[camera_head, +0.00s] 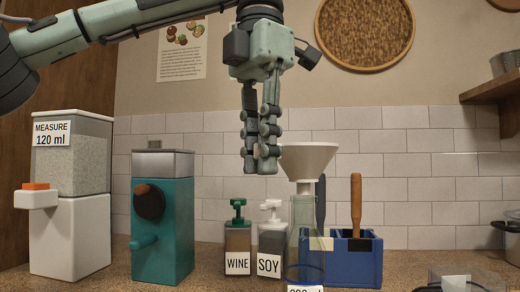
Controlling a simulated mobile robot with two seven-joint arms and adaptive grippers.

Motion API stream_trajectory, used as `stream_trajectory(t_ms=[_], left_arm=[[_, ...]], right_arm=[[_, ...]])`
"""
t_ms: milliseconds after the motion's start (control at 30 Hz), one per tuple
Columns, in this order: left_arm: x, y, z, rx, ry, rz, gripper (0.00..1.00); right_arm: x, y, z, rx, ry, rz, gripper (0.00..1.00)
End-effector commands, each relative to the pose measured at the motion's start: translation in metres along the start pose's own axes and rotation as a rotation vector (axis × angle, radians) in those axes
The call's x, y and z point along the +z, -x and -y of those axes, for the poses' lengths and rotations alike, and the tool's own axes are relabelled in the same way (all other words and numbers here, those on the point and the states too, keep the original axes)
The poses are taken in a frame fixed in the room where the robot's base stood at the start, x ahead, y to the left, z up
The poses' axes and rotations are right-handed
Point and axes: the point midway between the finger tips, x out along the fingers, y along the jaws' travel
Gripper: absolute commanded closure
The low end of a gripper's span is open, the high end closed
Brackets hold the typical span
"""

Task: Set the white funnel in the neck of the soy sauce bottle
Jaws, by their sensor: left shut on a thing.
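The white funnel (308,158) is upright, wide mouth up, right of my left gripper (262,172). The gripper points down, its fingers closed at the funnel's left rim; the exact contact is hard to see. The funnel's stem lines up with the top of a clear glass flask (305,250); whether it sits inside the neck I cannot tell. The soy sauce bottle (271,240), labelled SOY with a white pump top, stands on the counter left of the flask, below the gripper. My right gripper is out of view.
A WINE bottle (237,242) with a green pump stands left of the soy bottle. A blue holder (356,262) with handled tools is behind the flask. A teal machine (163,225) and a white dispenser (75,230) stand left. A shelf (490,90) juts out right.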

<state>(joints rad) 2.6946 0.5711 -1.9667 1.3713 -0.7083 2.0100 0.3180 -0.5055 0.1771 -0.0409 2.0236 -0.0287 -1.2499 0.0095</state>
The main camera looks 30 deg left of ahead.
Motion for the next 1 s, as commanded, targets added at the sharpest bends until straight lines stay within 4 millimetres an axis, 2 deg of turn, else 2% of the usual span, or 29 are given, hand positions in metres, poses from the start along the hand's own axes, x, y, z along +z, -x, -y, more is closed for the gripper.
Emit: stream_trajectory(t_ms=[833,867,1000], left_arm=[[0.0,-0.022,0.0,0.0,0.0,0.0,1.0],[0.0,-0.021,0.0,0.0,0.0,0.001,0.81],[0.0,-0.021,0.0,0.0,0.0,0.0,0.63]], right_arm=[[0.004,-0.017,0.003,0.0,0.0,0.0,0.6],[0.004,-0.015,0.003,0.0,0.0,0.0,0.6],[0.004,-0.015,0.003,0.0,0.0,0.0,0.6]])
